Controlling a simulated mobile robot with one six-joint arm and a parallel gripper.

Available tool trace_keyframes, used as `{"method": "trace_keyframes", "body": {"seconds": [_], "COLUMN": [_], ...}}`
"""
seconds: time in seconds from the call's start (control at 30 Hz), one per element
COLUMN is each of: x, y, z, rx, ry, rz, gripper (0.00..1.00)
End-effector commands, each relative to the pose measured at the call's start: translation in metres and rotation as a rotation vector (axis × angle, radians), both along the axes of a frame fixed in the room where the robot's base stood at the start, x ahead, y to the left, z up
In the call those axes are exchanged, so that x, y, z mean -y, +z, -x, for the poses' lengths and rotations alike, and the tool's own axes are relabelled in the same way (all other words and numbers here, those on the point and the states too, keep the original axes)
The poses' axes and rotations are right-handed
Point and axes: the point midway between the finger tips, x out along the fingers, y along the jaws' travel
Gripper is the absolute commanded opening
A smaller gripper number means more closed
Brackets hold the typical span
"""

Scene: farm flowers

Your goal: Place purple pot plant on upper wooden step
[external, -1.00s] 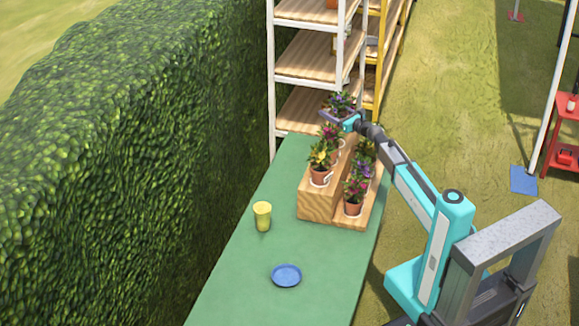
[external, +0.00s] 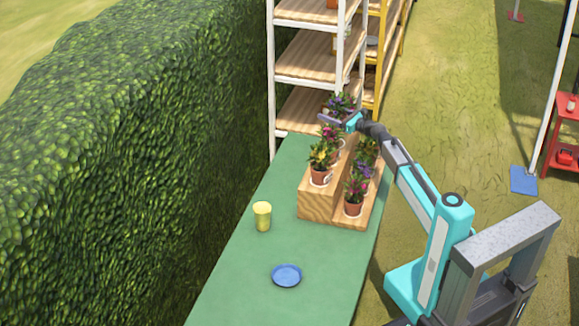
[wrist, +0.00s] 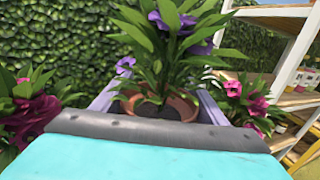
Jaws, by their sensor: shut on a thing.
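The purple pot plant (external: 342,102) is at the far end of the wooden steps, in my gripper (external: 334,119). In the wrist view the purple flowers (wrist: 172,22) and brown pot (wrist: 183,107) sit between the two lilac fingers (wrist: 158,100), which are shut on the pot. The upper wooden step (external: 317,206) is the taller block on the left. A yellow-flowered plant (external: 320,160) and a magenta-flowered plant (external: 330,134) stand on it. The pot's base is hidden, so I cannot tell whether it touches the step.
The lower step (external: 352,223) on the right holds several potted plants (external: 354,196). A yellow cup (external: 262,216) and a blue plate (external: 286,275) stand on the green table (external: 235,280). White shelves (external: 305,65) stand behind. In the wrist view, pink-flowered plants (wrist: 248,100) flank my gripper closely.

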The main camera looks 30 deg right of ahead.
Motion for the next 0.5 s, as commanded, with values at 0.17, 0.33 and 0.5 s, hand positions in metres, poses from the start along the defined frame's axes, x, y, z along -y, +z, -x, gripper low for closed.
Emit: {"method": "trace_keyframes", "body": {"seconds": [0.17,0.33,0.5], "x": [0.0,0.0,0.0], "y": [-0.02,-0.029,-0.029], "z": [0.0,0.0,0.0], "rx": [-0.001,0.0,0.001], "ry": [-0.001,-0.001,-0.001], "rz": [-0.002,-0.001,0.0], "gripper": [0.31,0.31,0.31]}}
